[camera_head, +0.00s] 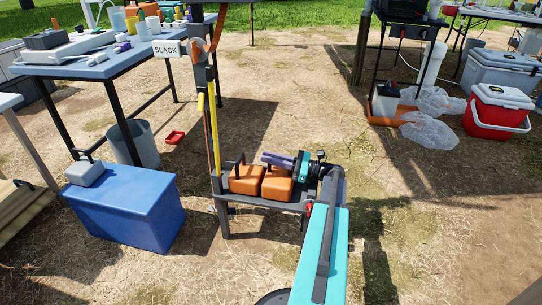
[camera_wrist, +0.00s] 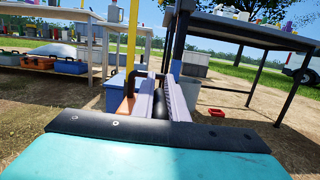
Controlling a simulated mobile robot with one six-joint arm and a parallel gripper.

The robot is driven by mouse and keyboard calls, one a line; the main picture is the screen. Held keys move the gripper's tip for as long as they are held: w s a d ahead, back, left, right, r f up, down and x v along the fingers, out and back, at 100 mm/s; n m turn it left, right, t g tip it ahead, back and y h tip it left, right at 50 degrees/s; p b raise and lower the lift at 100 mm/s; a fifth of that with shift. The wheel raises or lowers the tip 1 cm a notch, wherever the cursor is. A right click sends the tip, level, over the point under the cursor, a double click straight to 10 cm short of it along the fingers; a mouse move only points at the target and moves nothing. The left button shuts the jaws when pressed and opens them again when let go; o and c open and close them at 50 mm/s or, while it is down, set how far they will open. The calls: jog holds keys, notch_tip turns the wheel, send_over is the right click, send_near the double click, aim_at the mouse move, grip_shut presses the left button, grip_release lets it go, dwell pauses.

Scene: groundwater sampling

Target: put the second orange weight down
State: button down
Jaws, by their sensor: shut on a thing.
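Two orange weights sit side by side at a dark shelf (camera_head: 262,201) on the upright stand. The left weight (camera_head: 244,182) has a dark loop handle standing up. The right weight (camera_head: 277,188) is close to it; it looks level with the left one, but I cannot tell whether its underside touches the shelf. My gripper (camera_head: 277,158), with purple fingers, is over the right weight and shut on it; its handle is mostly hidden by the fingers. In the wrist view the fingers (camera_wrist: 163,98) close around a dark bar, and part of an orange weight (camera_wrist: 125,106) shows left of them.
The stand has a yellow tube (camera_head: 213,130) and a sign reading SLACK (camera_head: 167,49). A blue cooler (camera_head: 125,210) is left of the shelf, near a grey bin (camera_head: 142,146) and a red tray (camera_head: 175,138). A blue table (camera_head: 95,66) stands behind.

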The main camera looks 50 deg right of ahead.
dwell(0.4)
jog(key=c, duration=1.8)
grip_release()
jog(key=shift+o, duration=0.2)
jog(key=shift+s+d+p, duration=0.2)
jog(key=shift+s+p, duration=0.1)
jog(key=shift+s, duration=0.05)
jog(key=p+v, duration=0.4)
jog(key=v, duration=0.7)
jog(key=shift+p, duration=0.4)
jog(key=shift+s, duration=0.15)
jog(key=shift+s, duration=0.15)
